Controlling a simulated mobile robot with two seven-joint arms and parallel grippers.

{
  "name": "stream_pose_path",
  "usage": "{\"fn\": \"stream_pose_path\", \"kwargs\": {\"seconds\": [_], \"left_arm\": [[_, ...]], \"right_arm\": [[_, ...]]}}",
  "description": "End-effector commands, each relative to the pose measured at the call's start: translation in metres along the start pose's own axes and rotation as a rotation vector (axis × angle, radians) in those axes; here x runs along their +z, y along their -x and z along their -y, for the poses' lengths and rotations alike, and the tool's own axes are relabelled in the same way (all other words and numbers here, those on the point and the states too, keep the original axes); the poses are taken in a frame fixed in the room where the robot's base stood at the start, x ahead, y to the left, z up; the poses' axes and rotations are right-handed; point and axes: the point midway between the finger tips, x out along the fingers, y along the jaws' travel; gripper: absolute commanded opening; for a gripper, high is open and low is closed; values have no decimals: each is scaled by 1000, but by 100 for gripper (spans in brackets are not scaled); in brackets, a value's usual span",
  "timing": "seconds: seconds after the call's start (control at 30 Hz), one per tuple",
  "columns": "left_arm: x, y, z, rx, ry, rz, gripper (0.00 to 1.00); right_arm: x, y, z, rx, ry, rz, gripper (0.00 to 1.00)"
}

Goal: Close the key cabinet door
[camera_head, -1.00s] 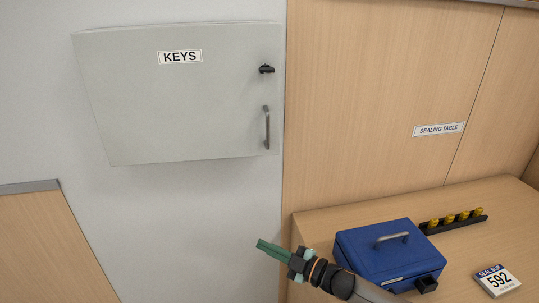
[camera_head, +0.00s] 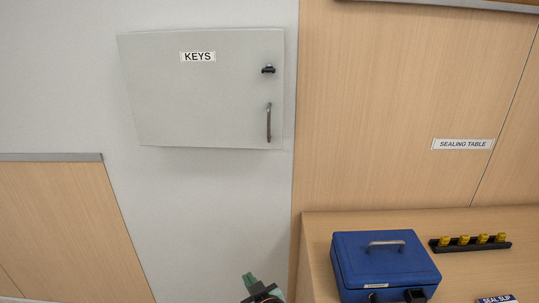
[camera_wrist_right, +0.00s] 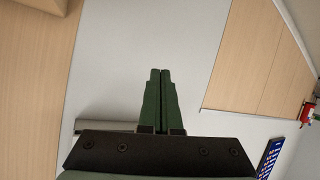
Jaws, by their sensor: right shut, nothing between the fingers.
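The grey key cabinet (camera_head: 200,105), labelled KEYS, hangs on the white wall at the upper left of the head view. Its door lies flat over the front and looks shut. The door has a black lock knob (camera_head: 268,69) and a vertical metal handle (camera_head: 268,122) near its right edge. My right gripper (camera_head: 250,280) is at the bottom of the head view, well below the cabinet and apart from it. In the right wrist view its green fingers (camera_wrist_right: 158,100) are together with nothing between them. My left gripper is in no view.
A blue cash box (camera_head: 370,262) stands on the wooden counter (camera_head: 320,226) at the lower right. A seal slip card (camera_head: 497,300) is cut off at the bottom edge. The wall below the cabinet is clear.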

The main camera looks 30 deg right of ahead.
Motion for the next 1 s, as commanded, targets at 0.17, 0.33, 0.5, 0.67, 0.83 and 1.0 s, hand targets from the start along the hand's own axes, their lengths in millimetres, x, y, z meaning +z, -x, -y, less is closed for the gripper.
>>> {"fn": "stream_pose_path", "kwargs": {"seconds": [0.17, 0.33, 0.5, 0.67, 0.83, 1.0], "left_arm": [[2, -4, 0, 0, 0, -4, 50], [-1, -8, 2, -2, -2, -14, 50], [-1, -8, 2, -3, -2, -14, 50], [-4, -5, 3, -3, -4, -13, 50], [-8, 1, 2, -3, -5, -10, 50], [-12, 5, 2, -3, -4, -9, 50]], "right_arm": [[-128, 1, -55, 253, -112, -194, 0], [-200, 28, -96, 426, -235, -326, 0], [-225, 42, -113, 495, -295, -381, 0], [-232, 33, -122, 504, -296, -385, 0], [-242, 8, -139, 504, -293, -384, 0], [-251, -21, -157, 503, -294, -382, 0]]}}
